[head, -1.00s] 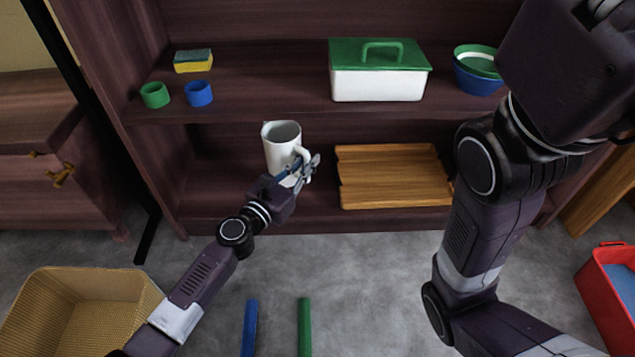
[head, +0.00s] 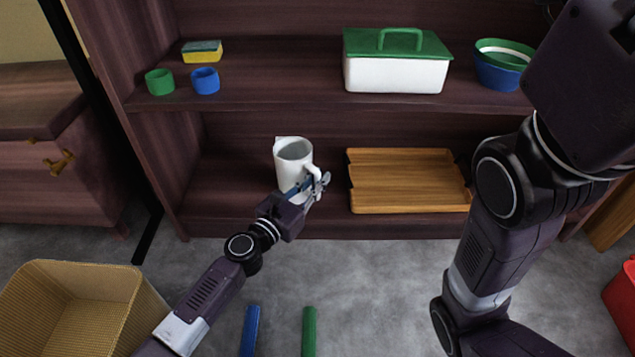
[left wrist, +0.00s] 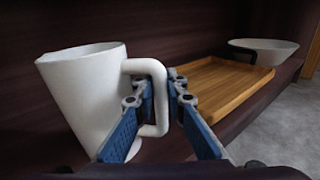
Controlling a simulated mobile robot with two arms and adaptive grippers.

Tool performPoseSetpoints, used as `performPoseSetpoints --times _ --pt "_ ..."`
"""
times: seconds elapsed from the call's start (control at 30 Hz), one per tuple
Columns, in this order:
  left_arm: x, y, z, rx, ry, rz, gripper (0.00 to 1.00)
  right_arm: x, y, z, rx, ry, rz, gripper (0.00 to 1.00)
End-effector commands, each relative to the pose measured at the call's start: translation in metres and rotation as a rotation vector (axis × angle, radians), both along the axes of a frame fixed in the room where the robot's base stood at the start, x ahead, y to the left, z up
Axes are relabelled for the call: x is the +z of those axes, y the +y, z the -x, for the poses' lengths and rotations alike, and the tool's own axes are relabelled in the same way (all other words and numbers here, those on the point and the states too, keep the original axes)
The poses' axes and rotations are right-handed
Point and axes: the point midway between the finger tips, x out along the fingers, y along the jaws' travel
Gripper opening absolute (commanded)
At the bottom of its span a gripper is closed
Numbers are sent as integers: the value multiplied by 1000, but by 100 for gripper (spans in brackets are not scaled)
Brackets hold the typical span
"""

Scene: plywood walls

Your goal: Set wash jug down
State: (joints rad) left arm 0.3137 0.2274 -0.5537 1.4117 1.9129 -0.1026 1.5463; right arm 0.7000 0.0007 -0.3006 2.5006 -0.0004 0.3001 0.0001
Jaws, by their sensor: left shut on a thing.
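The white wash jug (head: 291,163) is upright at the lower shelf (head: 225,190), left of the wooden tray. My left gripper (head: 310,187) is shut on the jug's handle, on the jug's right side. In the left wrist view the jug (left wrist: 85,95) leans to one side of the picture, and the blue finger pads of my left gripper (left wrist: 160,125) are around its handle. I cannot tell whether the jug's base touches the shelf. My right arm crosses the right of the head view; its gripper is not seen.
A wooden tray (head: 408,182) lies right of the jug; a pale bowl (left wrist: 265,52) stands beyond it. A wicker basket (head: 130,310) stands on the floor.

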Motion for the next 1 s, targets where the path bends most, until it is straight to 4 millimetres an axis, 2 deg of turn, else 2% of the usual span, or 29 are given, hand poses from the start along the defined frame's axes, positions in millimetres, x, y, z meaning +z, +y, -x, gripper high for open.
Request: performPoseSetpoints --times 0.07,0.23,0.27,0.4,0.77,1.0 --pt "4 0 -1 0 -6 0 0 1 0 0 0 0 0 22" --pt "-2 0 -1 1 -4 1 0 -4 0 0 0 0 0 22" --pt "-3 0 0 1 0 0 15 -2 0 0 0 0 0 22" --pt "-3 0 0 0 0 0 29 -2 0 0 0 0 0 22" --pt "4 0 0 0 -1 -1 29 3 0 0 0 0 0 22" --pt "2 18 28 1 4 2 29 15 0 0 0 0 0 22"
